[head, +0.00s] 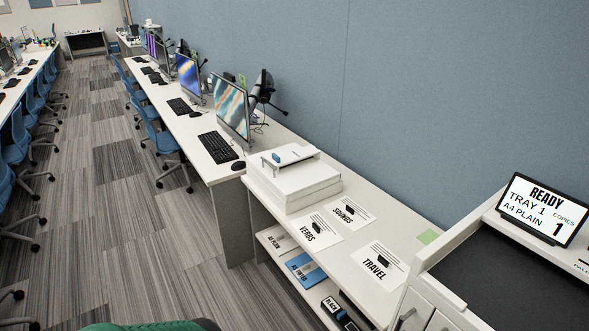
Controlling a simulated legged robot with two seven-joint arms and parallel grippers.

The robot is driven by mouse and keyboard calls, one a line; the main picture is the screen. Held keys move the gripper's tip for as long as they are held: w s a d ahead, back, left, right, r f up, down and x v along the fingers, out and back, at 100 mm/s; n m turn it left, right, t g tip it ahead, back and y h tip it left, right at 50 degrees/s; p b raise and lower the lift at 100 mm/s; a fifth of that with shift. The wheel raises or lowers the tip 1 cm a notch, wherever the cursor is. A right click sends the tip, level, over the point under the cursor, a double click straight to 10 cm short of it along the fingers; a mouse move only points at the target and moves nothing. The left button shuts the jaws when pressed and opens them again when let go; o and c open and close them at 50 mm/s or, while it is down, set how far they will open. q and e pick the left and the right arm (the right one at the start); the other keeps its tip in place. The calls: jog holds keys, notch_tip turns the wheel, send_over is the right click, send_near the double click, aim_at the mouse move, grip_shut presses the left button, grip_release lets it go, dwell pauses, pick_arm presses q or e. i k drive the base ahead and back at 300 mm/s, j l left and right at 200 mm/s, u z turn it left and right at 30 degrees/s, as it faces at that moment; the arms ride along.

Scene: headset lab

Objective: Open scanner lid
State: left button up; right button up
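A white printer-like machine (427,278) stands at the right, cut off by the picture edge. Its top has a large dark flat panel (510,275) with a raised pale rim; I cannot tell whether this panel is the scanner lid or the bed. A tilted display (543,209) behind it reads "READY, TRAY 1, A4 PLAIN, COPIES 1". A low white box-shaped unit (315,185) sits on the side table, with a small raised piece (291,155) on top; I cannot tell whether it is a scanner. Neither of my grippers is in view.
The white side table (392,213) holds cards marked "VERBS" (314,231), "SOUNDS" (346,211) and "TRAVEL" (379,266). Its lower shelf holds paper and toner items. Computer desks run back along the blue wall. The carpet aisle (130,200) is clear between them and the blue chairs at left.

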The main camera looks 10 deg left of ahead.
aim_at(291, 182)
jog(key=i+j+u, duration=0.3)
jog(key=i, duration=0.25)
jog(key=i+j+u, duration=0.25)
jog(key=i, duration=0.35)
jog(key=i+j+u, duration=0.1)
jog(key=i+u, duration=0.2)
jog(key=i, duration=0.25)
